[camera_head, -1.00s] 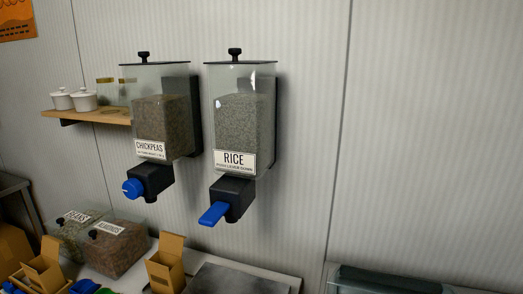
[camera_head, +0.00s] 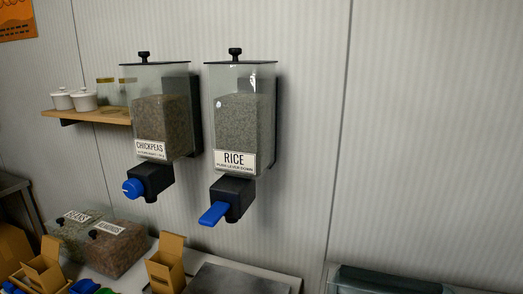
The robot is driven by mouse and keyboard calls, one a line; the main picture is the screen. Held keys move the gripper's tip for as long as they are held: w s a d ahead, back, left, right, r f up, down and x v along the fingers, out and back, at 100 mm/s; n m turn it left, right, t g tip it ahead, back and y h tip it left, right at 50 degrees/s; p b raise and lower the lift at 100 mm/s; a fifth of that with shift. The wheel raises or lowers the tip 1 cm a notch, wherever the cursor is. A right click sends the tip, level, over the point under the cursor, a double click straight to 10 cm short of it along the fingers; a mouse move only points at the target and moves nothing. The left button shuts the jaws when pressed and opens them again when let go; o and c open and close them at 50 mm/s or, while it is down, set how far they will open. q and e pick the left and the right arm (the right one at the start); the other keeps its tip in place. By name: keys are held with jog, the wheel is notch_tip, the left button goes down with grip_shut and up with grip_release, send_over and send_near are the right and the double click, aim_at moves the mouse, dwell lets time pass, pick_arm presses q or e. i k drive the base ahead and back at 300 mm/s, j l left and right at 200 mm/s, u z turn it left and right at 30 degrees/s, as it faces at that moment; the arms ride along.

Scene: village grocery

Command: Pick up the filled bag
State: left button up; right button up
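No filled bag can be made out with certainty. Two small open brown cardboard packages stand on the counter, one at the lower left (camera_head: 45,267) and one at the bottom middle (camera_head: 166,265). I cannot see what is in them. Neither of my grippers is in view.
A chickpeas dispenser (camera_head: 163,115) with a blue knob and a rice dispenser (camera_head: 239,115) with a blue lever hang on the wall. Two labelled clear bins, one of them (camera_head: 117,250), stand on the counter. A wooden shelf (camera_head: 95,115) holds white pots. A grey plate (camera_head: 235,280) lies on the counter.

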aim_at(165, 271)
jog(key=j+z, duration=0.1)
jog(key=j, duration=0.3)
jog(key=k+j+z, duration=0.15)
jog(key=j, duration=0.2)
jog(key=k+j+z, duration=0.1)
jog(key=j, duration=0.25)
jog(key=k+j+z, duration=0.1)
jog(key=j, duration=0.25)
jog(key=k+j+z, duration=0.1)
jog(key=j, duration=0.25)
jog(key=k, duration=0.05)
